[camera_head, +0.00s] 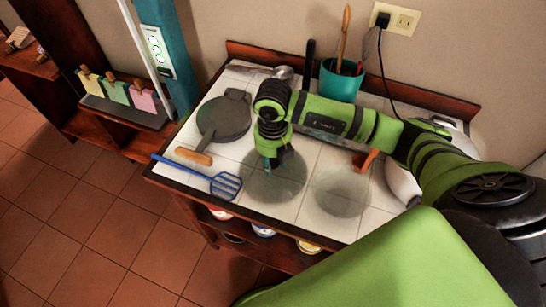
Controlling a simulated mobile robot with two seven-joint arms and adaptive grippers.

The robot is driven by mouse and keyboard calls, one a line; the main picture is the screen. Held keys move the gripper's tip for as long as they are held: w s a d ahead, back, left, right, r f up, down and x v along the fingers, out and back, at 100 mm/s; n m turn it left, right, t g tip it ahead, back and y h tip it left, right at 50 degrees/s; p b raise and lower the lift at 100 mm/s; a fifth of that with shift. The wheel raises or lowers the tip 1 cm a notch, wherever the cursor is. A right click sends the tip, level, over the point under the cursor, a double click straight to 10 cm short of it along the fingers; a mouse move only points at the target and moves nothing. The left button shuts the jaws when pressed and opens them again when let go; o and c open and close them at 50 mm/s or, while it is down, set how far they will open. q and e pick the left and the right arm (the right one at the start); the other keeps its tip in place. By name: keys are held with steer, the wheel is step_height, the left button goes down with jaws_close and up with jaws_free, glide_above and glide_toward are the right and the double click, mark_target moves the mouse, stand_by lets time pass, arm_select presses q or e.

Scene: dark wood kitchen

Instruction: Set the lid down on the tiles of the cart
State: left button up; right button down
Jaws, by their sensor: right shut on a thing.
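A round, see-through grey lid (277,190) is under my right gripper (272,165), over the white tiles of the cart (306,208). My right gripper points down and is shut on the lid; the fingers hide the middle of it. I cannot tell whether the lid touches the tiles or hangs a little above them. A second round grey patch (341,190) shows on the tiles to the right; I cannot tell if it is a shadow or glass. My left gripper is not in view.
Left of the lid lie a blue slotted spatula (225,185), a wooden handle (194,156) and a dark round pan (223,117). A teal pot (341,82) with utensils stands at the back. A white appliance (402,184) is partly behind my arm. The front right tiles are clear.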

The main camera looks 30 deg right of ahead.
mark_target(273, 161)
steer(key=c, duration=0.9)
jaws_free()
steer(key=shift+f, duration=0.1)
steer(key=shift+o, duration=0.2)
steer(key=shift+w+r, duration=0.1)
steer(key=shift+r, duration=0.3)
step_height(273, 161, up, 12)
steer(key=b, duration=0.3)
steer(key=shift+f, duration=0.2)
